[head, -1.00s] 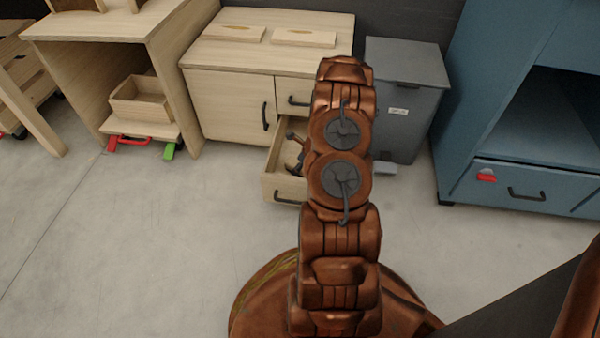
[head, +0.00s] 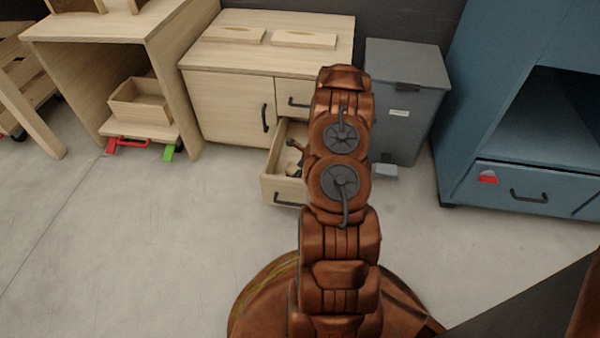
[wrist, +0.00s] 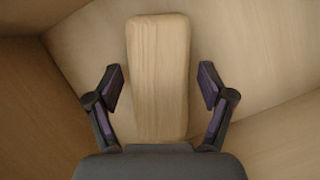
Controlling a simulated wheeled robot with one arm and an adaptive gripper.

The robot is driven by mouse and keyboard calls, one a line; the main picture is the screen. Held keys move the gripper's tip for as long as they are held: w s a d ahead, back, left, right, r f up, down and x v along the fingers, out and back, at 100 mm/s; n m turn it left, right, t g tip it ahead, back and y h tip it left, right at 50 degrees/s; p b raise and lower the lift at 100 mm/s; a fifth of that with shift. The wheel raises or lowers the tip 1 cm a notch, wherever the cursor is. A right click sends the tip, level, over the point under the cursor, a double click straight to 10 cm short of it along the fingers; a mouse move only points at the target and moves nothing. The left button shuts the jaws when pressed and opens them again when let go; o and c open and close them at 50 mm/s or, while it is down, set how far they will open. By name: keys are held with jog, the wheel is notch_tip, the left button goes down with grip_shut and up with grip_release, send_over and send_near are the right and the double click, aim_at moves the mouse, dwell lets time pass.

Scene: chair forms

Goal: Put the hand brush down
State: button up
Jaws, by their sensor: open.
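In the wrist view a long pale wooden piece with rounded corners, taken as the hand brush (wrist: 158,60), lies between the fingers of my gripper (wrist: 160,85). The fingers are spread, with a gap on each side of the wood. No bristles show. Pale wooden surfaces surround it, matching the inside of the open drawer (head: 283,190). In the head view my arm stands in front of the drawer's right part and hides most of the gripper and the brush.
The drawer belongs to a wooden cabinet (head: 230,100) with two wooden pieces on top. A grey bin (head: 405,100) stands right of it, then a blue cabinet (head: 530,150). A wooden desk (head: 175,60) with a small box (head: 140,103) stands left. The front left floor is clear.

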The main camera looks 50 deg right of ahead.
jog(key=p+v, duration=0.5)
jog(key=v, duration=0.7)
jog(key=w+a+r+n+y, duration=0.1)
jog(key=w+a+r+n, duration=0.25)
jog(key=a+r, duration=0.3)
jog(key=w+a+r+n+y, duration=0.1)
jog(key=w+a+r+n, duration=0.1)
jog(key=a+r+n, duration=0.4)
jog(key=s+a+r+n+g+y, duration=0.1)
jog(key=s+a+r+n, duration=0.15)
jog(key=a+r, duration=0.4)
jog(key=s+a+r+n+g+y, duration=0.1)
jog(key=a+r+n, duration=0.25)
jog(key=a, duration=0.55)
jog(key=s+a+r+n+g+h, duration=0.1)
jog(key=s+a+r+n+g, duration=0.1)
jog(key=s+a+r+n, duration=0.3)
jog(key=s+a+r+n+g, duration=0.1)
jog(key=s+a+r+n, duration=0.1)
jog(key=s+a+n, duration=0.5)
jog(key=s+r+n+g+h, duration=0.1)
jog(key=s+r+n+h, duration=0.1)
jog(key=s, duration=0.6)
jog(key=s+d+r+n+g+h, duration=0.1)
jog(key=s+n, duration=0.3)
jog(key=s, duration=0.4)
jog(key=shift+d+r+g+h, duration=0.25)
jog(key=shift+r+h, duration=0.25)
jog(key=shift+r, duration=0.25)
